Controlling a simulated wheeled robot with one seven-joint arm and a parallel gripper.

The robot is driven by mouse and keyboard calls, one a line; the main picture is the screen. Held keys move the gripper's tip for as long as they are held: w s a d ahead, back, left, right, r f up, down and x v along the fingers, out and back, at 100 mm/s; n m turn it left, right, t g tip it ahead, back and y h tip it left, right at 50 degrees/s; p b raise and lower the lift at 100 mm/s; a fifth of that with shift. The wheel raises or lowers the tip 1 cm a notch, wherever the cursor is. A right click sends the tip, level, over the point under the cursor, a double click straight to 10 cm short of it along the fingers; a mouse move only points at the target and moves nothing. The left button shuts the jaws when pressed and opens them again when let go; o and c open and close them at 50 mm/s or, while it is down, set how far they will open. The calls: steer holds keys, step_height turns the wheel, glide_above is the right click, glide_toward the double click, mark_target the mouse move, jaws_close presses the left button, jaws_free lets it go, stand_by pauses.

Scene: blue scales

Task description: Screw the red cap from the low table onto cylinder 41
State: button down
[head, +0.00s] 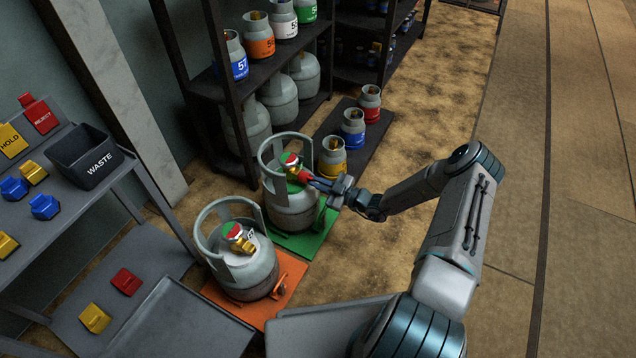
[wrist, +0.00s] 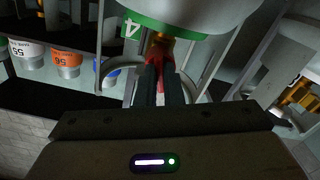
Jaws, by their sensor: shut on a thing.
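A grey gas cylinder (head: 290,208) with a collar and a red-and-green valve top stands on a green mat (head: 312,243). In the wrist view its green label (wrist: 180,27) shows a 4; the rest of the number is not readable. My gripper (head: 310,180) is shut on a red cap (head: 303,177), at the cylinder's brass valve outlet (head: 295,169). In the wrist view the red cap (wrist: 158,57) is between the fingers, right against the brass outlet (wrist: 160,42). I cannot tell whether the thread is engaged. Another red cap (head: 126,281) lies on the low table (head: 150,258).
A second cylinder (head: 243,268) stands on an orange mat (head: 283,292) at front left. Small cylinders, yellow (head: 332,158), blue (head: 353,130) and red (head: 370,103), stand behind on a dark platform. A dark shelf (head: 240,85) holds more cylinders. Open floor (head: 430,120) lies right.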

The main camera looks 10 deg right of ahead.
steer(key=shift+m, duration=0.9)
steer(key=c, duration=1.5)
jaws_free()
steer(key=shift+d, duration=0.1)
steer(key=p+v, duration=0.4)
steer(key=v, duration=0.9)
steer(key=shift+s+d, duration=0.25)
steer(key=shift+s, duration=0.05)
steer(key=shift+c, duration=0.3)
